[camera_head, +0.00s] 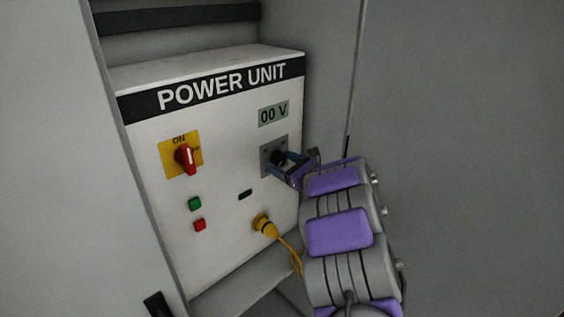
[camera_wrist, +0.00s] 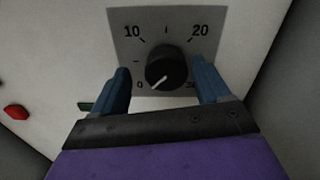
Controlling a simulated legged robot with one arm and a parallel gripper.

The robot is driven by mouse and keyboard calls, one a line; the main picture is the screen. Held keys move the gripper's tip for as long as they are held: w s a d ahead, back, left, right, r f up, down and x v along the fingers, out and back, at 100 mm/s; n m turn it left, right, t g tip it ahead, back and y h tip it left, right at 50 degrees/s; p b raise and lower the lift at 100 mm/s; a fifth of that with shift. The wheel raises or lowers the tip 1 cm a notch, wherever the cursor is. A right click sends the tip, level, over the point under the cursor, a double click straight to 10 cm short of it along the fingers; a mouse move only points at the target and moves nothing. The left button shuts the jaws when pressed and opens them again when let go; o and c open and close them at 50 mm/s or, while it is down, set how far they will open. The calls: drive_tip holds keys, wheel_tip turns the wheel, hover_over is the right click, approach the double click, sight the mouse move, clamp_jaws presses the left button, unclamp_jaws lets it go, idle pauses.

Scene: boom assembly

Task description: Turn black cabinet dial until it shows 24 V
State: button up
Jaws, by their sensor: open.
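The black dial (camera_wrist: 167,66) sits on a grey scale plate (camera_wrist: 124,22) marked 0, 10, 20 and a partly hidden number at the lower right. Its white pointer line points to the lower left, near 0. The dial also shows in the head view (camera_head: 278,158), partly covered by my gripper. The voltage display (camera_head: 273,114) reads 00 V. My gripper (camera_wrist: 163,83) is open, with one blue finger on each side of the dial in the wrist view. Gaps show between the fingers and the dial. I cannot tell how far the fingertips reach along it.
The white power unit (camera_head: 160,230) stands inside a grey cabinet. A red rotary switch (camera_head: 187,158) is on its left, above a green button (camera_head: 195,204) and a red button (camera_head: 200,225). A yellow plug (camera_head: 264,225) with a cable is below the dial. Cabinet walls flank the unit.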

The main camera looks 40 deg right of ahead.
drive_tip(key=shift+w, duration=0.45)
drive_tip(key=shift+d+f, duration=0.15)
drive_tip(key=shift+d, duration=0.6)
drive_tip(key=shift+c, duration=0.6)
drive_tip(key=shift+a, duration=0.5)
drive_tip(key=c, duration=0.5)
drive_tip(key=shift+d, duration=0.1)
drive_tip(key=c, duration=0.4)
